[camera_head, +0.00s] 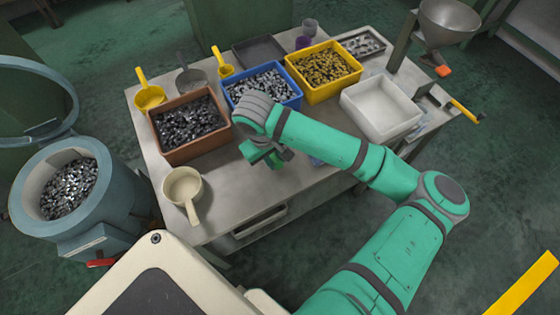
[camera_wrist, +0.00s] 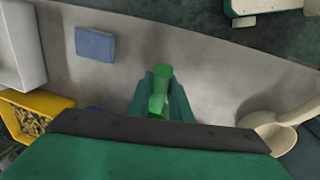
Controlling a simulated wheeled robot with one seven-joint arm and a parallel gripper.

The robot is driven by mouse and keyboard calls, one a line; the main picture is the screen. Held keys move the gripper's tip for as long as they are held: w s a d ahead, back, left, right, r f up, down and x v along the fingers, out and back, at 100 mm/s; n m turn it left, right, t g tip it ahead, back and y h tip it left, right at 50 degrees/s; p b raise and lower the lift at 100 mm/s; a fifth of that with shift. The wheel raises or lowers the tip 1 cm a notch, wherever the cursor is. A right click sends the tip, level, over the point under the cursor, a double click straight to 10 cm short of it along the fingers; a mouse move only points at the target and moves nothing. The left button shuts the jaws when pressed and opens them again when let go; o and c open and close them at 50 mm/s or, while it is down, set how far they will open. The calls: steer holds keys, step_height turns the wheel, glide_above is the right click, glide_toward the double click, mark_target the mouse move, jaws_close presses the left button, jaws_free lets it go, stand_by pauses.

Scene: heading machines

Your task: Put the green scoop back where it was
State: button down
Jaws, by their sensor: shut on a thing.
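My gripper (camera_wrist: 160,98) is shut on the bright green scoop (camera_wrist: 158,88); in the wrist view a green part of it stands between the two teal fingers. Its bowl cannot be made out, and much of the view below is covered by my own wrist. In the head view my gripper (camera_head: 268,155) is over the front middle of the grey table (camera_head: 240,195), just in front of the blue bin (camera_head: 290,101). Whether the scoop touches the table I cannot tell.
A brown bin (camera_head: 168,152), a yellow bin (camera_head: 311,95) and a white bin (camera_head: 382,120) flank the blue one. A beige scoop (camera_head: 184,188) lies front left. Yellow scoops (camera_head: 148,97) and a grey scoop (camera_head: 190,80) stand behind. A blue pad (camera_wrist: 95,44) lies on the table.

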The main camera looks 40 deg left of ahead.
steer(key=shift+w+a+f, duration=0.1)
steer(key=shift+w+f, duration=0.4)
steer(key=shift+f, duration=0.6)
steer(key=shift+w+a+f, duration=0.15)
steer(key=shift+w+f, duration=0.4)
steer(key=shift+f, duration=0.5)
steer(key=shift+w+a+f, duration=0.1)
steer(key=shift+w+f, duration=0.4)
steer(key=shift+f, duration=0.6)
steer(key=shift+d+f, duration=0.1)
steer(key=c, duration=1.6)
jaws_free()
steer(key=shift+s, duration=0.1)
steer(key=r, duration=0.4)
steer(key=s+r, duration=0.1)
steer(key=r, duration=0.3)
steer(key=s+r, duration=0.1)
steer(key=r, duration=0.3)
steer(key=shift+s+a, duration=0.1)
steer(key=shift+a, duration=0.2)
